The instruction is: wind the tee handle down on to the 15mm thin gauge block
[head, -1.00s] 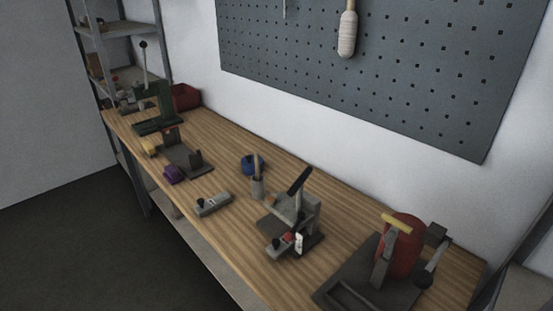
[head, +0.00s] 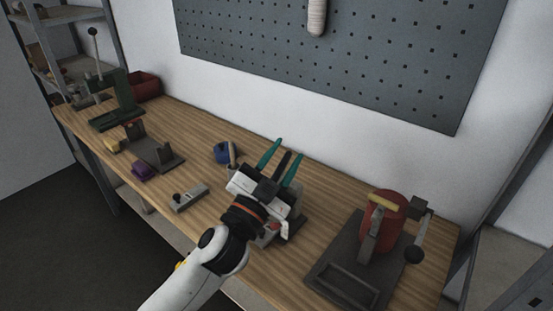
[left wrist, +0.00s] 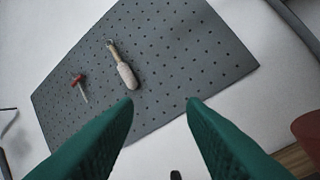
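My left gripper (head: 281,160) has two green fingers held apart with nothing between them. It stands in front of the grey bench fixture (head: 296,222) and hides most of it; I cannot tell if they touch. In the left wrist view the open fingers (left wrist: 161,104) point toward the wall. No tee handle can be told for sure: a yellow bar (head: 387,196) sits at the red machine (head: 388,220), and a dark clamp-like fixture (head: 157,153) stands farther left. I cannot make out a 15mm thin gauge block. My right gripper is not in view.
The wooden bench (head: 225,267) also holds a grey block with a black knob (head: 187,197), a purple piece (head: 142,172), a blue roll (head: 222,152) and a green press (head: 117,103). A pegboard (head: 400,70) hangs behind. Bare wood lies right of the grey fixture.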

